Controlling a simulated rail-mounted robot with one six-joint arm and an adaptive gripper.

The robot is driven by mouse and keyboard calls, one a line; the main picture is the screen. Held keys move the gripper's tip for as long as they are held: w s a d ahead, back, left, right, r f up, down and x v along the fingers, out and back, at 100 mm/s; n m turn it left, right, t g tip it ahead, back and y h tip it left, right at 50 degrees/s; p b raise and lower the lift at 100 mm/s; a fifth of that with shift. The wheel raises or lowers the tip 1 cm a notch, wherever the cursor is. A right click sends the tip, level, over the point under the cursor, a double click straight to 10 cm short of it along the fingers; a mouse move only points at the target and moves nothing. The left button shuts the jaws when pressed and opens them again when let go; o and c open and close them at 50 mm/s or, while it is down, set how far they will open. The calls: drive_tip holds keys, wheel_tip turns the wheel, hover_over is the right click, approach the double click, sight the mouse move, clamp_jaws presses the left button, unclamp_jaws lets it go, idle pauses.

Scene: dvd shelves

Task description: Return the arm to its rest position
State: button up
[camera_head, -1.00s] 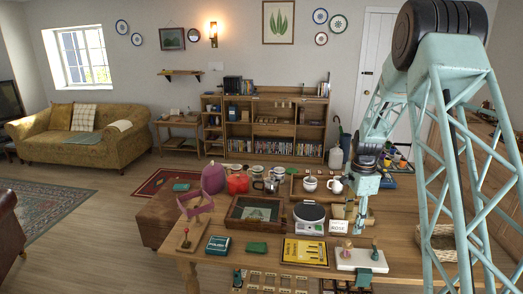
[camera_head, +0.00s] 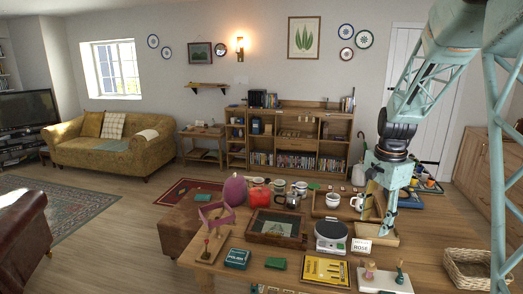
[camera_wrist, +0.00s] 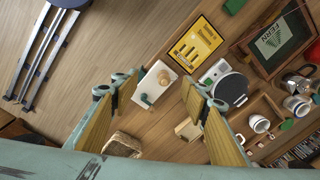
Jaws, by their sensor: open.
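My arm reaches in from the right of the head view, its pale green lattice links over the right side of the wooden table (camera_head: 440,232). My gripper (camera_head: 386,234) points down above the table, beside the small ROSE sign (camera_head: 361,246). In the wrist view my gripper (camera_wrist: 162,92) shows two wide-apart wooden-faced fingers with nothing between them that they touch. A white board with small pegs (camera_wrist: 155,84) lies below, seen between the fingers. Whether the fingertips touch anything is hard to tell in the head view.
Shelves (camera_head: 290,140) stand at the back wall.

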drive_tip(key=s+a+r+n+t, duration=0.1)
drive_tip(key=s+a+r+n, duration=0.3)
drive_tip(key=s+r, duration=0.5)
drive_tip(key=s+a+r+n+t, duration=0.1)
drive_tip(key=s+a+r+n, duration=0.2)
drive_tip(key=s+a+r, duration=0.65)
drive_tip(key=s+a+n, duration=0.1)
drive_tip(key=s+n, duration=0.2)
drive_tip(key=s, duration=1)
drive_tip(key=s+a+n+t, duration=0.1)
drive_tip(key=s+n, duration=0.3)
drive_tip(key=s, duration=1)
drive_tip(key=shift+s+a+f+b, duration=0.25)
drive_tip(key=shift+a+b, duration=0.1)
drive_tip(key=shift+b, duration=0.1)
